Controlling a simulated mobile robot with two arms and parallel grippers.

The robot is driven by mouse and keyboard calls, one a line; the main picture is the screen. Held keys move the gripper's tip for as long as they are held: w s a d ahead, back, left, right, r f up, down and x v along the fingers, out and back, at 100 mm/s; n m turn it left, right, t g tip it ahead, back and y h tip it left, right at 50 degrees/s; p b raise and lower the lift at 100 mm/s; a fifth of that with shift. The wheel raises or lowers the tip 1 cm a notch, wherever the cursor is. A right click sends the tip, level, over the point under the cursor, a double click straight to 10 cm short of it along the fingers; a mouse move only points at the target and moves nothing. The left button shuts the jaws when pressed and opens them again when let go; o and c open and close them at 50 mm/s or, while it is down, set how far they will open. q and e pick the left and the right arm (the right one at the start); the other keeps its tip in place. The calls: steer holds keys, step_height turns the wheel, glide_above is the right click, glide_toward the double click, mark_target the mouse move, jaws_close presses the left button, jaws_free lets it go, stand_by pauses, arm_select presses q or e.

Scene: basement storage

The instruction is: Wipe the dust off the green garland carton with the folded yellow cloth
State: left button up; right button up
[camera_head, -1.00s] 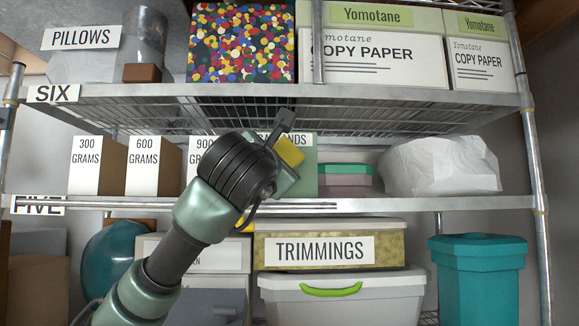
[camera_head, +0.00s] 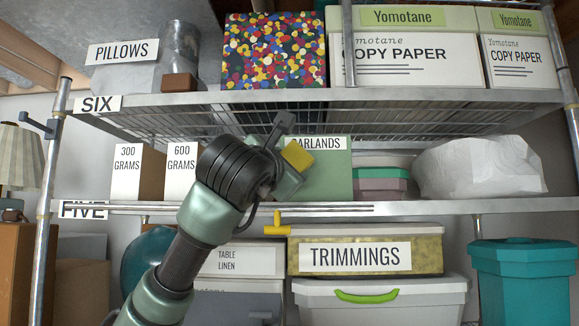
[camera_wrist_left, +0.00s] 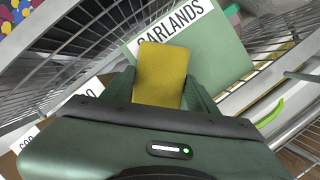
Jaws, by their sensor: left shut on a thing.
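The green garland carton (camera_head: 328,178) stands on the middle shelf, its GARLANDS label at the top of its front. It also shows in the left wrist view (camera_wrist_left: 212,60), filling the area beyond the fingers. My left gripper (camera_head: 287,165) is in front of the carton's left part and hides some of it. It is shut on the folded yellow cloth (camera_head: 298,156), which also shows between the fingers in the left wrist view (camera_wrist_left: 161,77). The cloth overlaps the carton's front; I cannot tell whether it touches. Dust is not clearly visible. My right gripper is not in view.
White-labelled boxes (camera_head: 125,172) stand left of the carton. A pink and green container (camera_head: 381,184) and a white wrapped bundle (camera_head: 478,168) stand to its right. The wire shelf (camera_head: 400,122) runs close above. The TRIMMINGS box (camera_head: 420,250) is below.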

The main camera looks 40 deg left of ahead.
arm_select(q)
steer(key=shift+s+d+b, duration=0.6)
steer(key=shift+s+d, duration=1.4)
steer(key=shift+s, duration=0.2)
steer(key=shift+s+d, duration=0.95)
steer(key=shift+s, duration=0.2)
